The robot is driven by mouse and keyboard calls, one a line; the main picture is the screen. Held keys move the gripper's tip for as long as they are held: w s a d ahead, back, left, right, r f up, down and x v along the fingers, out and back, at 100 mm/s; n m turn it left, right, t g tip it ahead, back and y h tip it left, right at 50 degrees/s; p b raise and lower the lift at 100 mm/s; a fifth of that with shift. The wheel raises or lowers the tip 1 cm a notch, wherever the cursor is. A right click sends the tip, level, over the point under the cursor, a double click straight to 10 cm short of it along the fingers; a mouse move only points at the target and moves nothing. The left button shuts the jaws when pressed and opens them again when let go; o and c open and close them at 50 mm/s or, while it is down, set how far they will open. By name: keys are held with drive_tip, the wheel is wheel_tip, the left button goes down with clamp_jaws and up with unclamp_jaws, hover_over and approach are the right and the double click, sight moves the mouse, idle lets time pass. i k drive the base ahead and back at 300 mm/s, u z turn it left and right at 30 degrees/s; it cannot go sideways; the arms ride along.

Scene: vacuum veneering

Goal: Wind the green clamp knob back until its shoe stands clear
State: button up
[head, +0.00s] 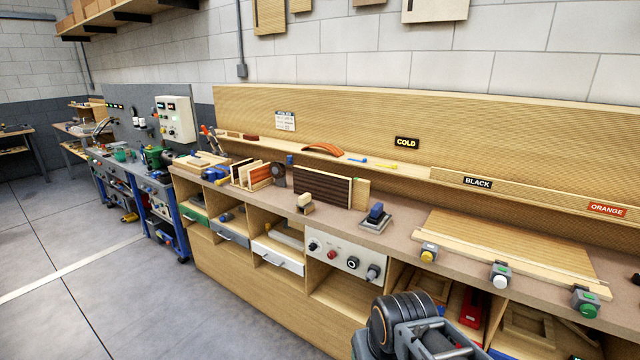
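The green clamp knob (588,310) is at the lower right, on the front of a grey clamp body (586,296) at the bench's front edge. The clamp sits against the near side of a long pale wooden strip (520,269), near its right end. Its shoe is too small or hidden to make out, so I cannot tell whether it touches the strip. Part of my arm, a dark ringed joint with grey links, shows at the bottom centre, left of the green clamp and apart from it. My gripper's fingers are not visible.
Similar clamps with a yellow knob (429,256) and a white knob (499,282) stand further left along the strip. A wide veneered board (510,240) lies behind it. A blue-topped tool (376,212) stands left of the board. Open shelves are below; the floor at left is clear.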

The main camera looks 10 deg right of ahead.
sight(589, 311)
drive_tip(key=z, duration=1.5)
